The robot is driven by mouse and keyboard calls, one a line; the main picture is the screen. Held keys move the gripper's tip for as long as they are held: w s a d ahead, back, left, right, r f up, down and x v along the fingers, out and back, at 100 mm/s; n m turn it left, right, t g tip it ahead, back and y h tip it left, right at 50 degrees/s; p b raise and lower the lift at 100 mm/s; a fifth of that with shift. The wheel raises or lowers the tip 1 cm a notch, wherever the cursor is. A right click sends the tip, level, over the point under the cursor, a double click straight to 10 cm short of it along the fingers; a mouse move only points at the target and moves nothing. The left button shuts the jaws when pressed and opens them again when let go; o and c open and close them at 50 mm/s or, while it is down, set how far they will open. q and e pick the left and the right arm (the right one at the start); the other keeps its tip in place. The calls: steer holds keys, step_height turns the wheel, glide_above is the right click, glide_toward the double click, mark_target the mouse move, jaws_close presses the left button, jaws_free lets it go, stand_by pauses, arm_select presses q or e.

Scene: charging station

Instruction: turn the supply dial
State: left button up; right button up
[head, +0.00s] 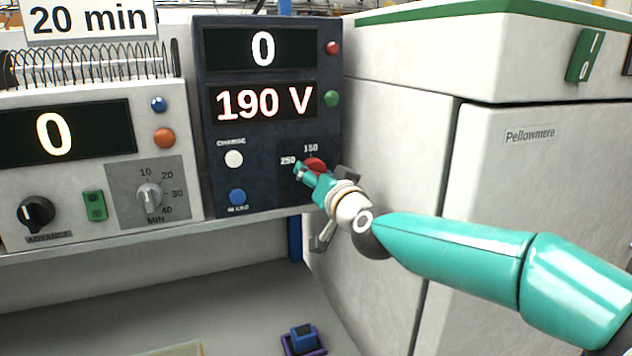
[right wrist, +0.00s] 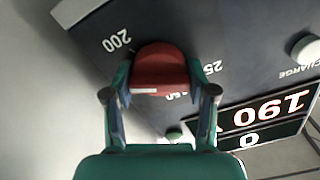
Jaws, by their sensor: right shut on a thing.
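The red supply dial (head: 314,164) sits low on the dark blue supply panel (head: 218,185), by the marks 150 and 250. In the right wrist view the dial (right wrist: 158,70) has a white pointer line, and marks 200, 150 and 250 show around it. The supply display (head: 263,102) reads 190 V, and the display above it (head: 262,49) reads 0. My right gripper (head: 308,172) is at the dial; in the right wrist view its two fingers (right wrist: 160,92) are closed on either side of it. My left gripper is not in view.
A white CHARGE button (head: 234,159) and a blue button (head: 237,197) lie left of the dial. A grey timer unit (head: 75,165) with knobs stands at left. A large white cabinet (head: 530,180) stands close at right. A small blue block (head: 303,337) lies below.

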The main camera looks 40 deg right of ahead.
steer(key=shift+m, duration=0.5)
steer(key=o, duration=1.2)
steer(key=shift+c, duration=0.2)
steer(key=v, duration=1.2)
steer(key=shift+f, duration=0.1)
